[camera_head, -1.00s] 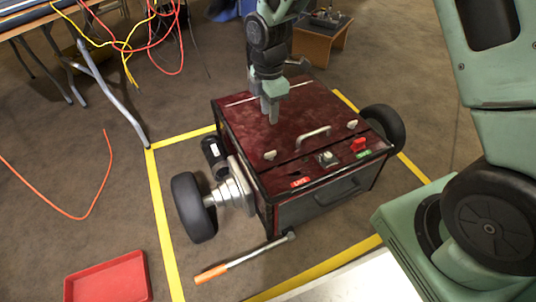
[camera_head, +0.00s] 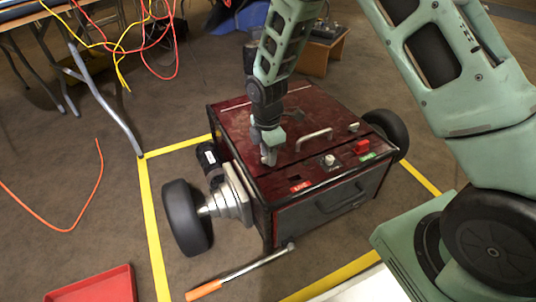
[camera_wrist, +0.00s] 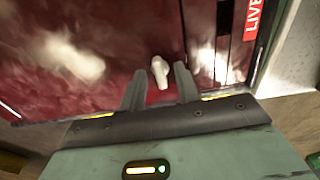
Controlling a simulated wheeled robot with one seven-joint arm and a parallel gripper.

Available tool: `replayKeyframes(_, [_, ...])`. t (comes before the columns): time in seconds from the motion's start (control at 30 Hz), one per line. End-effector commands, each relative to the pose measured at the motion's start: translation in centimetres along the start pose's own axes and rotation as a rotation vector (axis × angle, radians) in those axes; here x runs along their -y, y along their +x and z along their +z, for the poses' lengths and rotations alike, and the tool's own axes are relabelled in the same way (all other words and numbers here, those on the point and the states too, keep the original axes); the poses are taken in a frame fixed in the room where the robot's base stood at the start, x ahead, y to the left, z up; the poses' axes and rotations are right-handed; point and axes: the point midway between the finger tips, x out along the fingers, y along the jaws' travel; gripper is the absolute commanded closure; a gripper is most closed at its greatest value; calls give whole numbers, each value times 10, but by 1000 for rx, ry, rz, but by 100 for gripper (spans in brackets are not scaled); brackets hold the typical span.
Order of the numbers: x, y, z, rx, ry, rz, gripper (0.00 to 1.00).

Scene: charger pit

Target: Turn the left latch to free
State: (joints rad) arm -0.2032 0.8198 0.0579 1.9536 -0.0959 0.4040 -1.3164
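The left latch (camera_wrist: 160,72) is a small cream-coloured knob on the dark red lid (camera_wrist: 110,40) of the charger box. In the wrist view it sits between the two fingertips, with a gap showing on both sides. My gripper (camera_head: 268,158) is open and points down at the lid's front left. In the head view my gripper hides the left latch. The right latch (camera_head: 353,127) stands on the lid beyond the metal handle (camera_head: 314,138). I cannot tell whether the fingertips touch the lid.
A red LIVE label (camera_head: 300,187), a knob (camera_head: 329,161) and a red switch (camera_head: 362,147) are along the box's front edge. A wheel (camera_head: 187,217) is at the left. A bar with an orange grip (camera_head: 205,289) lies on the floor near a red tray (camera_head: 95,286).

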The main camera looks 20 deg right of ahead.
Motion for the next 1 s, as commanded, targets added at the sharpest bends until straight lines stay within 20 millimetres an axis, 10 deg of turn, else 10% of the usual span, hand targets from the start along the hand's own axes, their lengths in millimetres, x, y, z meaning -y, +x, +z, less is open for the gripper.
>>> replayKeyframes(0.2, [0, 0, 0, 0, 0, 0, 71])
replayKeyframes(0.33, [0, 0, 0, 0, 0, 0, 100])
replayKeyframes(1.0, [1, -6, 0, 0, 210, -5, 100])
